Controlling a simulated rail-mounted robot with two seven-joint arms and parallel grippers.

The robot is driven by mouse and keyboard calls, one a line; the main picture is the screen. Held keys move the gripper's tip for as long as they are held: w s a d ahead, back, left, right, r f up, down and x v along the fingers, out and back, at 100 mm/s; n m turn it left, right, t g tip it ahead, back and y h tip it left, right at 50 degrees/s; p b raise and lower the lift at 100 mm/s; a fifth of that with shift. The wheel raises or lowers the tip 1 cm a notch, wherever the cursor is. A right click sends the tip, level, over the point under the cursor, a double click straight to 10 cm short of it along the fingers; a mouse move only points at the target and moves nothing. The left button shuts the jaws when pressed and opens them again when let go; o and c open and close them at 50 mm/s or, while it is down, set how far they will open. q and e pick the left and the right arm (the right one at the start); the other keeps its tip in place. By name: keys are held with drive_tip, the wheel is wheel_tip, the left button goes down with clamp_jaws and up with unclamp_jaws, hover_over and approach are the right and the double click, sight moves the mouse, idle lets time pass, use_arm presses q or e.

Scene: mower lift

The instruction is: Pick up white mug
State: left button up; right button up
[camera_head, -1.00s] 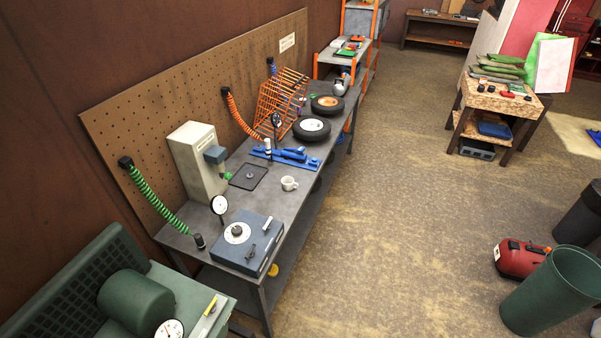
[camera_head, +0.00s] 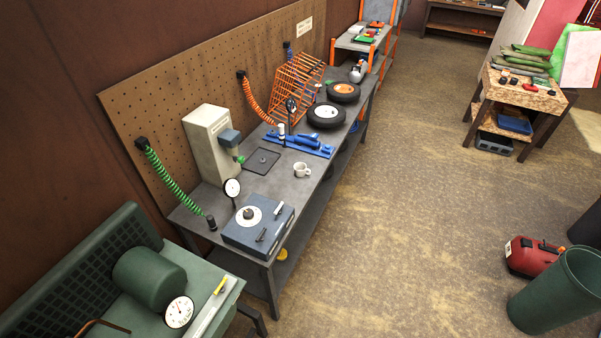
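The white mug (camera_head: 302,170) stands upright on the grey metal workbench (camera_head: 318,196), near its front edge. A blue tool (camera_head: 300,143) lies behind it and a blue-grey box with a dial (camera_head: 258,226) sits nearer to me. Its small handle appears to be on its right side. Neither of my grippers is in the head view.
A beige machine (camera_head: 207,144), a black square plate (camera_head: 262,161), an orange wire basket (camera_head: 297,88) and two wheels (camera_head: 326,115) share the bench. A green machine (camera_head: 150,277) stands at lower left. The floor between is open.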

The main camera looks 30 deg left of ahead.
use_arm(q)
drive_tip(key=shift+o, duration=0.4)
drive_tip(key=o, duration=1)
drive_tip(key=shift+o, duration=0.2)
